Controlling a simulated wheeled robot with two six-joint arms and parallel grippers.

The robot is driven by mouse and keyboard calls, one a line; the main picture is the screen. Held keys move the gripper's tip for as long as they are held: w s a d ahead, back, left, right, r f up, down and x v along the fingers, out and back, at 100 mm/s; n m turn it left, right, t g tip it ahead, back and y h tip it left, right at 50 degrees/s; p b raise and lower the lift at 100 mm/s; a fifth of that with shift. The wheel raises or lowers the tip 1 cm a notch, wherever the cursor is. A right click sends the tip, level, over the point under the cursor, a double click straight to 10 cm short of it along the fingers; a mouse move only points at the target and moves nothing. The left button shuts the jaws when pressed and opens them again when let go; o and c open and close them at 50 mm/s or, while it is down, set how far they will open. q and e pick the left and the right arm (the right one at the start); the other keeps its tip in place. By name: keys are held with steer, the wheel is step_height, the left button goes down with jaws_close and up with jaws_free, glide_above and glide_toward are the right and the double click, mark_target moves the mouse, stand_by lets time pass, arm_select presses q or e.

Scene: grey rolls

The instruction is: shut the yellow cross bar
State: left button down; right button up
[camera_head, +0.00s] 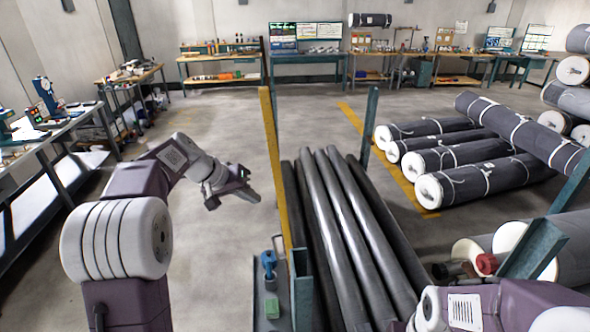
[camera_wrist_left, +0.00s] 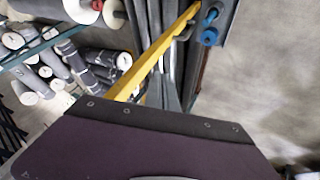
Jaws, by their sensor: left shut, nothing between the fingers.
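The yellow cross bar (camera_head: 270,140) is a long thin bar at the left side of a bundle of dark grey rolls (camera_head: 345,220). In the head view it rises from beside a teal post (camera_head: 302,285) to a free upper end; I cannot tell its exact tilt. In the left wrist view the bar (camera_wrist_left: 160,52) runs diagonally across the top. My left gripper (camera_head: 232,192) is shut and empty, left of the bar and apart from it. A blue knob (camera_head: 268,262) stands near the bar's lower end. My right gripper is not in view.
A second teal post (camera_head: 370,125) stands at the rolls' far right. White-ended wrapped rolls (camera_head: 470,170) lie stacked on the right. A workbench (camera_head: 45,150) lines the left. Clear floor (camera_head: 215,115) lies behind my left gripper. A green block (camera_head: 272,308) sits below the blue knob.

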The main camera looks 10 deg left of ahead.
arm_select(q)
steer(key=s+a+r, duration=0.2)
steer(key=s+a, duration=0.1)
steer(key=a, duration=0.2)
steer(key=w+d+f+p, duration=0.5)
steer(key=w+d+f, duration=0.2)
steer(key=d+f, duration=0.1)
steer(key=shift+w+d+n, duration=0.2)
steer(key=shift+w+n, duration=0.1)
steer(key=shift+n, duration=0.1)
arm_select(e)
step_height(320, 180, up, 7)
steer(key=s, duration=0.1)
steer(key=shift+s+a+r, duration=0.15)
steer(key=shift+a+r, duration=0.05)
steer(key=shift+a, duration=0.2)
arm_select(q)
steer(key=shift+p, duration=0.3)
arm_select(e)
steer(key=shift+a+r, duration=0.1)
